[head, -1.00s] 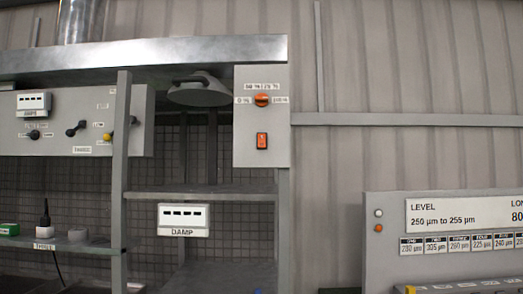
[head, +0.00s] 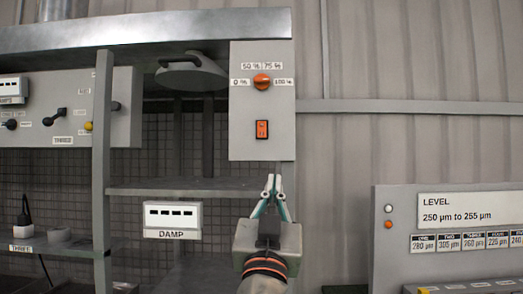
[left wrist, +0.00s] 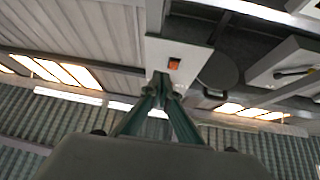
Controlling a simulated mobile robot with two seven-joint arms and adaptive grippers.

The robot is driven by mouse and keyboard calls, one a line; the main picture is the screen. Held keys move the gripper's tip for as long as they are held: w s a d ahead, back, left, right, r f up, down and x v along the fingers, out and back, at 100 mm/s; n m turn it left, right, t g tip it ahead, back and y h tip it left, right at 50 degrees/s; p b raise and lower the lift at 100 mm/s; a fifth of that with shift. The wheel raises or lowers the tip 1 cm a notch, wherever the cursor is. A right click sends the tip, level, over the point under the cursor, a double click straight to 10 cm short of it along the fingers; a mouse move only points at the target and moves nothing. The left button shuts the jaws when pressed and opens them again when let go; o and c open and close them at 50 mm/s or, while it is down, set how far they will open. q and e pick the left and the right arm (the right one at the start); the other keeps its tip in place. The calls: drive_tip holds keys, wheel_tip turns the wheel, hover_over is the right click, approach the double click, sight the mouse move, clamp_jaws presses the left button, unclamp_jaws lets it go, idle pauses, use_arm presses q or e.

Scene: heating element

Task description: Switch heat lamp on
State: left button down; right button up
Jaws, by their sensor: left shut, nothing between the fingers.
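The heat lamp (head: 192,72) is a grey round hood under the metal canopy, left of a grey control box. The box (head: 240,110) carries an orange rotary knob (head: 262,82) with percent labels and an orange rocker switch (head: 262,129) below it. My left gripper (head: 273,180) points up just below the box, its fingertips together and empty, apart from the switch. In the left wrist view the fingertips (left wrist: 162,78) show just below the orange switch (left wrist: 174,64). The lamp also shows there (left wrist: 219,74). My right gripper is not in view.
A shelf (head: 180,187) runs left of my gripper, with a DAMP display (head: 173,220) below it. A second panel with knobs (head: 70,115) is at the left. A LEVEL panel (head: 400,262) stands at the lower right. The wall right of the box is clear.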

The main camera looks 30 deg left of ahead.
sight(262, 131)
use_arm(q)
drive_tip(key=s+r+y, duration=0.1)
drive_tip(key=a+r+n+y, duration=0.1)
drive_tip(key=s+r+n, duration=0.1)
drive_tip(key=r, duration=0.1)
drive_tip(key=shift+s+a+r+y, duration=0.1)
drive_tip(key=shift+s+a+y, duration=0.25)
drive_tip(key=shift+y, duration=0.05)
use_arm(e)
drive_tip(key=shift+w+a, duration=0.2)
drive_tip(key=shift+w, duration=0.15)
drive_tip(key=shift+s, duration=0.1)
use_arm(q)
drive_tip(key=p+x, duration=0.1)
drive_tip(key=x, duration=0.3)
drive_tip(key=w+f+p+x, duration=0.1)
drive_tip(key=x, duration=0.3)
drive_tip(key=a+f+p+x, duration=0.1)
drive_tip(key=p+x, duration=0.1)
drive_tip(key=x, duration=0.2)
drive_tip(key=shift+w, duration=0.4)
drive_tip(key=shift+w+a, duration=0.2)
drive_tip(key=shift+w, duration=0.1)
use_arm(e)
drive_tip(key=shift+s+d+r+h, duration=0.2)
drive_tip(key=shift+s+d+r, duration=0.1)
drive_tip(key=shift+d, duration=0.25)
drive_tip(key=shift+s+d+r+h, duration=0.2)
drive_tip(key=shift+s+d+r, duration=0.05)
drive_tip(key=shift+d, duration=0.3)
